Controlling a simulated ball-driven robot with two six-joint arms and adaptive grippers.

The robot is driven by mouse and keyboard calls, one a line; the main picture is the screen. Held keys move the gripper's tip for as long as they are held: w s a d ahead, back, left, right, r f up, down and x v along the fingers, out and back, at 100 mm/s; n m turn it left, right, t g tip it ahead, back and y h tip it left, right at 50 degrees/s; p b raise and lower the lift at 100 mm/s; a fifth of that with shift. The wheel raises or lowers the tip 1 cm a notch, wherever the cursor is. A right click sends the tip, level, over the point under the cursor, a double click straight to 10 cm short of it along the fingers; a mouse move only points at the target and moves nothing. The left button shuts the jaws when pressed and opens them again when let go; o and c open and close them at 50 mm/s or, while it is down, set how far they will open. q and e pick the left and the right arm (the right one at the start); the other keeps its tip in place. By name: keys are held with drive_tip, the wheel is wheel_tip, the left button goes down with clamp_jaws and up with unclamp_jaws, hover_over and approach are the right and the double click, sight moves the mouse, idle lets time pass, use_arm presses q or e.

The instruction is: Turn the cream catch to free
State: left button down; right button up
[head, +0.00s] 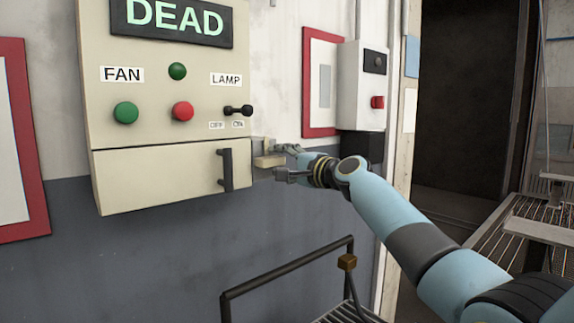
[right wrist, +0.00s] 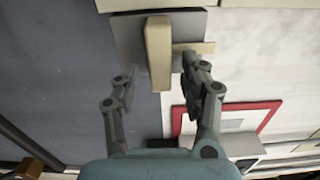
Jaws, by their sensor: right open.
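The cream catch (head: 268,161) is a small block on the wall just right of the cream control cabinet. In the right wrist view the catch (right wrist: 158,50) is a long bar in front of a grey plate (right wrist: 128,35), with a thin cream strip (right wrist: 196,47) behind it to the right. My right gripper (head: 279,161) is open at the catch. In the right wrist view its two fingers (right wrist: 158,75) are spread, one on each side of the catch's lower end. Whether either finger touches it cannot be told. My left gripper is not in view.
The cabinet (head: 140,185) has a DEAD display (head: 178,18), buttons, a LAMP switch (head: 238,110) and a dark handle (head: 225,170) close left of the catch. A grey box with a red button (head: 377,102) is on the wall to the right. A black rail (head: 290,265) stands below.

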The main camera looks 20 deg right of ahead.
drive_tip(key=v, duration=1.2)
